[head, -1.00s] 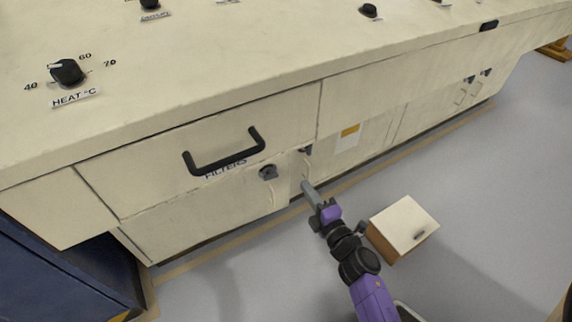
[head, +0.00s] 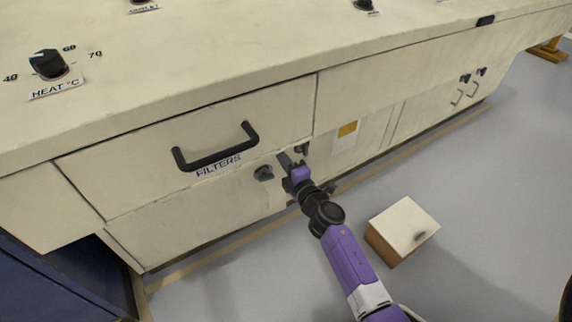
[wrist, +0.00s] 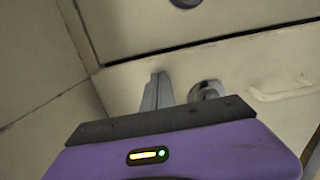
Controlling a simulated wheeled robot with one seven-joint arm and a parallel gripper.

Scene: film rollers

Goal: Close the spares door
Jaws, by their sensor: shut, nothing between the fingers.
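Low cream doors sit under the FILTERS drawer (head: 217,160); I can read no "spares" label on any of them. One door (head: 215,205) has a grey round latch (head: 263,172) near its right edge. A second grey latch (head: 302,149) is just right of my gripper. My gripper (head: 285,160) is shut and empty, its tips at the cabinet front between the two latches. In the wrist view the shut fingers (wrist: 155,92) point at a cream panel, beside a round grey latch (wrist: 207,90) and a cream handle (wrist: 283,90). I cannot tell whether the tips touch, or how far any door stands open.
A small box with a pale top (head: 403,224) stands on the floor right of my arm. A dark blue unit (head: 60,285) is at the lower left. The worktop (head: 230,55) overhangs above. Grey floor (head: 480,200) is clear at the right.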

